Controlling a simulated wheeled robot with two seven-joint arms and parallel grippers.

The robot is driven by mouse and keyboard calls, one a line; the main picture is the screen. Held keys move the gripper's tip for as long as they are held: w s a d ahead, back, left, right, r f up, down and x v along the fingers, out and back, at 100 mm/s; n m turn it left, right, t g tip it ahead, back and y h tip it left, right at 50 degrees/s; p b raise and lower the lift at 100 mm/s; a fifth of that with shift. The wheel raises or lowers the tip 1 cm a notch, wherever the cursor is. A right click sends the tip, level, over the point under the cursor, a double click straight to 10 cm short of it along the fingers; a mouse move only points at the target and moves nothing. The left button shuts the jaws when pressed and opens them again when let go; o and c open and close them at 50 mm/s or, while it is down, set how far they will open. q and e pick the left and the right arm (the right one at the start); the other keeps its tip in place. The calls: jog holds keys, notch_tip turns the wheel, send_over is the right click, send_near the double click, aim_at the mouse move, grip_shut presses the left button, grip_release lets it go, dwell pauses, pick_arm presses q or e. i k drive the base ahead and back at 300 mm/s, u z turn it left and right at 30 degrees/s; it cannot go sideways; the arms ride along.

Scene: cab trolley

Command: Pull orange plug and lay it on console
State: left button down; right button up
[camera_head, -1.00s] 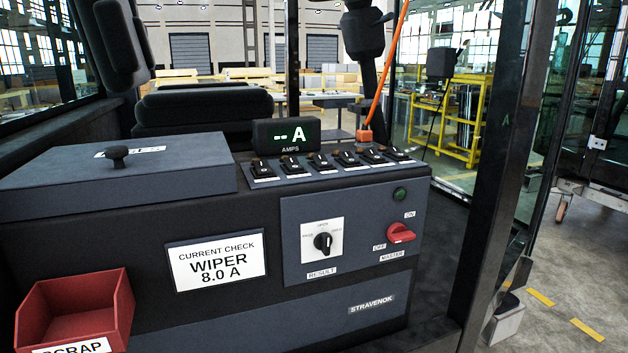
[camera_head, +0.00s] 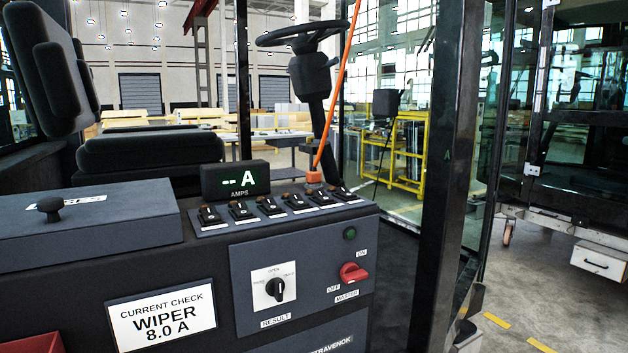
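The orange plug (camera_head: 314,177) sits at the back right of the console (camera_head: 205,262), behind the row of switches. An orange cable (camera_head: 340,85) rises from it past the steering wheel and out of the top of the view. Whether the plug is seated in a socket cannot be made out. The console top holds a row of black rocker switches (camera_head: 270,207) and an amps display (camera_head: 236,180) reading "-- A". Neither of my grippers shows in the head view.
A lidded box with a black knob (camera_head: 90,222) covers the console's left. A red bin (camera_head: 32,343) is at lower left. A red master switch (camera_head: 353,272) and result knob (camera_head: 275,288) are on the front. A dark cab post (camera_head: 455,170) stands right; the seat (camera_head: 150,150) is behind.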

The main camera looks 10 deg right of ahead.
aim_at(313, 177)
jog(key=z, duration=2)
jog(key=i, duration=1.7)
jog(key=u, duration=3.7)
